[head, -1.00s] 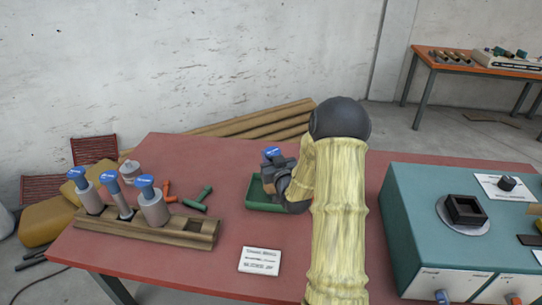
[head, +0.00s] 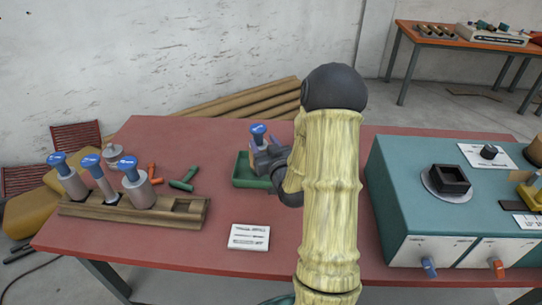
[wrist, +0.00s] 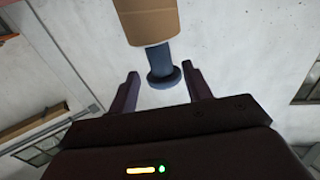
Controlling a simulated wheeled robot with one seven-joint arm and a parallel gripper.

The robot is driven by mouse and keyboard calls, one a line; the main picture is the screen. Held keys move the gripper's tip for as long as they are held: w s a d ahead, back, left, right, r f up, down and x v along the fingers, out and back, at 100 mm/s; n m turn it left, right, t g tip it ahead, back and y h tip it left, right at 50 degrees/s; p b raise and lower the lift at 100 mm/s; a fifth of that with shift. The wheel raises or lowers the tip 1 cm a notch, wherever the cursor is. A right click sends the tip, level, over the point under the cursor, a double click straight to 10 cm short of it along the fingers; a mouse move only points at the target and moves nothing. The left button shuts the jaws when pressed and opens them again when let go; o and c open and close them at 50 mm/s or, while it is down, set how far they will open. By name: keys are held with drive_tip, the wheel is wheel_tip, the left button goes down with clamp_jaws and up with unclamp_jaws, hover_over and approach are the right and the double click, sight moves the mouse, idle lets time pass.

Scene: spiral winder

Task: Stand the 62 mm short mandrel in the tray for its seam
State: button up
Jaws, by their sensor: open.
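A short mandrel with a blue cap (head: 258,129) stands upright at the green tray (head: 240,181) in the head view; its lower part is hidden by my gripper and the tray wall. My gripper (head: 266,156) is beside it, reaching in from the right. In the wrist view the mandrel shows a tan cylinder (wrist: 150,22) and a blue-grey handle (wrist: 158,62) ending in a round flange. My gripper's two fingers (wrist: 160,82) are open, one on each side of the handle, with a visible gap on both sides. Whether the mandrel's base touches the tray floor is hidden.
A wooden rack (head: 128,213) at left holds several blue-capped mandrels and has an empty square slot. Green and orange pieces (head: 183,183) lie behind it. A white card (head: 249,237) lies in front of the tray. A teal machine (head: 405,215) fills the right side.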

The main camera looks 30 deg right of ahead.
drive_tip(key=s, duration=0.3)
drive_tip(key=s+a, duration=0.1)
drive_tip(key=s, duration=0.1)
drive_tip(key=shift+s+b, duration=0.2)
drive_tip(key=shift+b, duration=0.15)
drive_tip(key=shift+d, duration=0.15)
drive_tip(key=s+a+f+n+g+y, duration=0.1)
drive_tip(key=s+a+f+g, duration=0.1)
drive_tip(key=a+f+g, duration=0.4)
drive_tip(key=s+a+r+g+y, duration=0.1)
drive_tip(key=s+a+r+g, duration=0.1)
drive_tip(key=s+a+g, duration=0.7)
drive_tip(key=s+a, duration=0.2)
drive_tip(key=s, duration=0.3)
drive_tip(key=shift+s+r, duration=0.15)
drive_tip(key=shift+s, duration=0.1)
